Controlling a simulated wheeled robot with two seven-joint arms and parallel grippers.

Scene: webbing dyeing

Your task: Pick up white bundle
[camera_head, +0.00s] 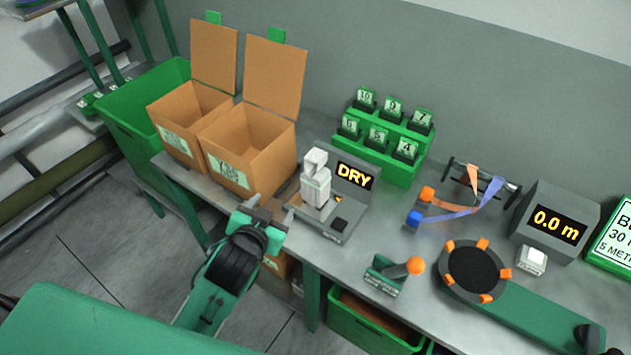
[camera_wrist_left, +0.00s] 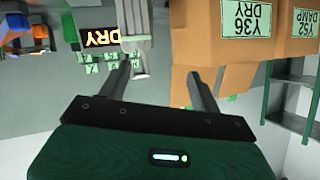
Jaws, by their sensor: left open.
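The white bundle (camera_head: 316,180) stands upright on a grey device with a lit "DRY" display (camera_head: 354,176), near the table's front edge. In the left wrist view the bundle (camera_wrist_left: 136,22) shows pale grey at the top, beside the upside-down "DRY" display (camera_wrist_left: 103,37). My left gripper (camera_head: 270,210) is open and empty, to the left of the bundle and in front of the cardboard boxes. Its two fingers (camera_wrist_left: 163,72) are spread apart in the left wrist view, and the bundle is not between them. My right gripper is not in view.
Two open cardboard boxes (camera_head: 243,172) stand close behind my left gripper, with a green bin (camera_head: 122,125) further left. A green rack (camera_head: 388,150) of numbered tags stands behind the device. A lever (camera_head: 415,266) and a round orange-tabbed disc (camera_head: 471,270) are to the right.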

